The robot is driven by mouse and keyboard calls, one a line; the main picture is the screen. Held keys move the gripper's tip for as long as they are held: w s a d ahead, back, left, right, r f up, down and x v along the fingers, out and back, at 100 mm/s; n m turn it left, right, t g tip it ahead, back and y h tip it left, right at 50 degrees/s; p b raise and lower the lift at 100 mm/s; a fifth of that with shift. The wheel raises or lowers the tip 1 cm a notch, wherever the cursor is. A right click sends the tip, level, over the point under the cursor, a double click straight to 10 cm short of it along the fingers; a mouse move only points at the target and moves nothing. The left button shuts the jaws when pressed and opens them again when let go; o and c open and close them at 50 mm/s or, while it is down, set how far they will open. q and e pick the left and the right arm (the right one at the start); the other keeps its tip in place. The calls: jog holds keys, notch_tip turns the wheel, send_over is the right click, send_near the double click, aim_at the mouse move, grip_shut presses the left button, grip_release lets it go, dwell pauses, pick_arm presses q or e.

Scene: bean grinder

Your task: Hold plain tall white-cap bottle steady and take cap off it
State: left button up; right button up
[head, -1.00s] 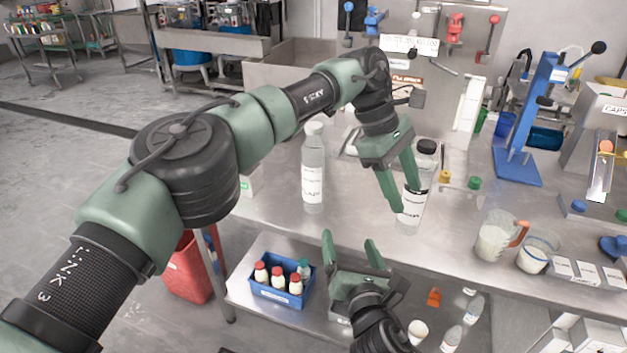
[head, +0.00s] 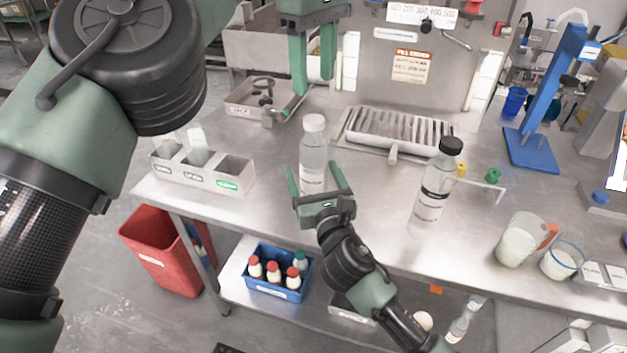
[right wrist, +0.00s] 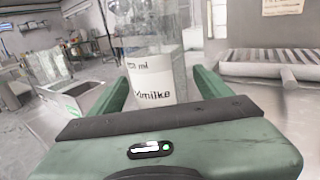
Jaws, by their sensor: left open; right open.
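The tall clear bottle with a white cap (head: 313,140) stands upright on the steel table; its labelled body fills the middle of the right wrist view (right wrist: 155,75). The white cap (head: 314,122) is on its top. My right gripper (head: 314,176) is open, with one finger on each side of the bottle's lower body; whether they touch it cannot be told. My left gripper (head: 313,75) is open and empty, pointing down above and behind the cap. A similar bottle with a black cap (head: 437,180) stands to the right.
A grey three-compartment holder (head: 205,178) stands left of the bottle, and a drip tray (head: 400,128) lies behind it to the right. Measuring jugs (head: 518,242) stand near the right front edge. A blue crate of small bottles (head: 279,278) is on the lower shelf.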

aim_at(314, 119)
pick_arm(q)
jog(key=shift+w+a+f, duration=0.1)
jog(key=shift+w+f, duration=0.05)
jog(key=shift+w, duration=0.15)
pick_arm(e)
jog(key=shift+x, duration=1.15)
pick_arm(q)
jog(key=shift+s, duration=0.2)
pick_arm(e)
jog(key=shift+d, duration=0.1)
pick_arm(q)
jog(key=shift+w, duration=0.15)
pick_arm(e)
jog(key=shift+f, duration=0.15)
jog(key=c, duration=1)
grip_shut()
pick_arm(q)
jog(key=m, duration=1.3)
jog(key=shift+f, duration=3.9)
